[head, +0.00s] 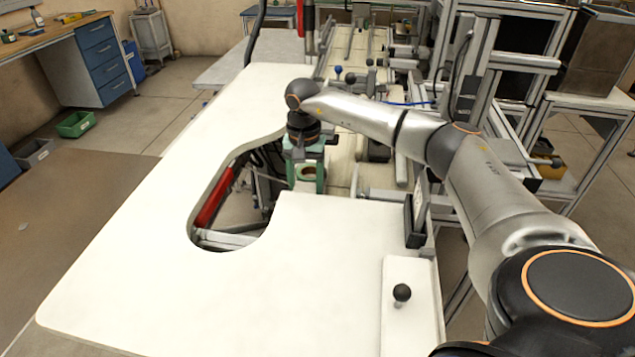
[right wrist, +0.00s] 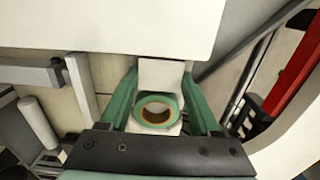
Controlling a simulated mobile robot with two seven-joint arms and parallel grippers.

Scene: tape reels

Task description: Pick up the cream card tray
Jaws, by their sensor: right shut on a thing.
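The cream card tray (right wrist: 163,74) shows in the right wrist view as a pale flat piece between the two green fingers of my right gripper (right wrist: 160,78). A green tape reel (right wrist: 141,110) with a brown core lies on it. My right gripper (head: 305,176) is shut on the tray, with a finger at either side. In the head view the gripper points down at the cutout of the white table, and the fingers and wrist hide most of the tray. My left gripper is not in view.
The white table (head: 300,290) has a wide bare top around a rounded cutout. A black knob (head: 402,292) stands at its front right. Metal framing (head: 485,90) and machine parts stand behind and to the right. A red part (head: 213,198) shows through the cutout.

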